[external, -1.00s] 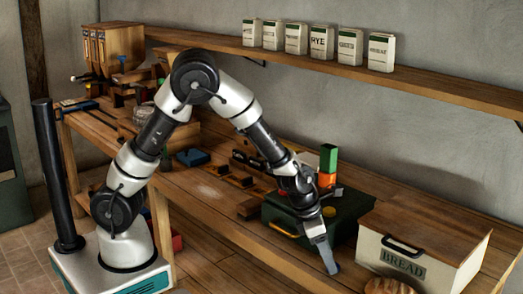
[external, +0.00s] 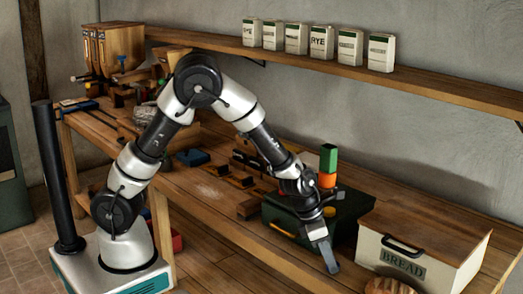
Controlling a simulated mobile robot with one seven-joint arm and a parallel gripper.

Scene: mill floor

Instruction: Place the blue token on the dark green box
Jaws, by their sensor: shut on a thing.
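The dark green box (external: 350,208) stands on the bench, with a yellow handle on its front. My gripper (external: 332,266) points down in front of the box, low by the bench's front edge. It is shut on a small blue-grey thing at its fingertips, which appears to be the blue token; its outline is hard to make out. My wrist hides part of the box's front and top.
A green block on an orange one (external: 328,165) rises at the box's back. A bread box (external: 415,245) stands to the right, with a round loaf (external: 388,286) before it. A blue tray (external: 192,157) lies farther left. Tins (external: 322,43) line the wall shelf.

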